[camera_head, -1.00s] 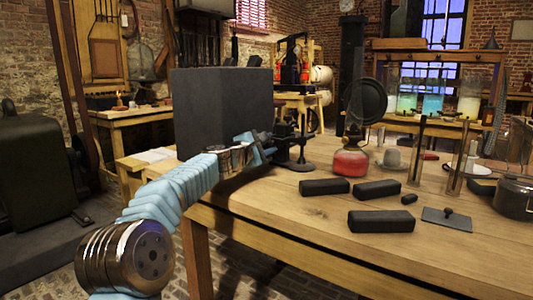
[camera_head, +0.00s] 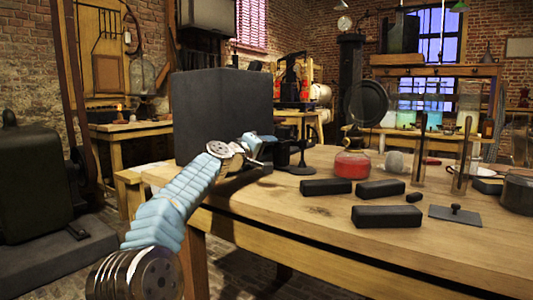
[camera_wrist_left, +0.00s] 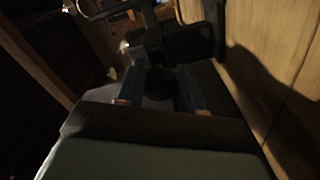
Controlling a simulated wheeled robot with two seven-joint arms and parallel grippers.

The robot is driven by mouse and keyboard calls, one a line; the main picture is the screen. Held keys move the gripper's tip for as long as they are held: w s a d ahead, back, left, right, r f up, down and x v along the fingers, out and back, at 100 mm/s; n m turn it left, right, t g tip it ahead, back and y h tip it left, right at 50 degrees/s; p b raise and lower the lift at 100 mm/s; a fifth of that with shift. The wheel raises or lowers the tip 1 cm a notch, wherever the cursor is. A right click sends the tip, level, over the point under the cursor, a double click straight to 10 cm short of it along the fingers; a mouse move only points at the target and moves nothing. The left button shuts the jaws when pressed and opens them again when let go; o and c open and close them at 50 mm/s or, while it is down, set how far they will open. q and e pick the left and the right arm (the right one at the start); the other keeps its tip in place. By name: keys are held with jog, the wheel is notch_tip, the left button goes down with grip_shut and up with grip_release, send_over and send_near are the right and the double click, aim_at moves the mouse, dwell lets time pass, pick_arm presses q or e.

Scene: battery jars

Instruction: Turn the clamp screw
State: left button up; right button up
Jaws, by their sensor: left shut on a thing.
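A dark clamp-like metal fitting (camera_head: 287,153) stands at the left end of the wooden table, beside a large dark block. My left gripper (camera_head: 262,148) reaches in from the left and meets it. In the left wrist view, a dark round knob, seemingly the clamp screw (camera_wrist_left: 158,84), sits between the two fingers of my left gripper (camera_wrist_left: 158,92), which are shut on it. The wrist view is dark, so the screw's thread and turn angle cannot be made out. My right gripper is not in view.
The large dark block (camera_head: 222,112) stands close behind my left forearm. Several black bars, such as the front one (camera_head: 387,216), lie on the wooden table (camera_head: 300,222). The front middle of the tabletop is clear.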

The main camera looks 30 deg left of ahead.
pick_arm(q)
jog(key=shift+w+d+f+m+b, duration=0.1)
jog(key=shift+f+m+b, duration=0.1)
jog(key=shift+m, duration=0.35)
jog(key=shift+d+f+m+b, duration=0.1)
jog(key=shift+m+b, duration=0.1)
jog(key=shift+m, duration=0.35)
jog(key=o, duration=1)
jog(key=shift+o, duration=0.2)
jog(key=shift+a+r, duration=0.1)
jog(key=shift+r, duration=0.05)
jog(key=s+b, duration=0.1)
jog(key=s, duration=0.2)
jog(key=s+b, duration=0.1)
jog(key=s, duration=0.1)
jog(key=s+b, duration=0.1)
jog(key=s, duration=0.2)
jog(key=shift+s+a+b, duration=0.3)
jog(key=shift+a+b, duration=0.05)
jog(key=s, duration=0.4)
jog(key=shift+s+a, duration=0.15)
jog(key=shift+s, duration=0.5)
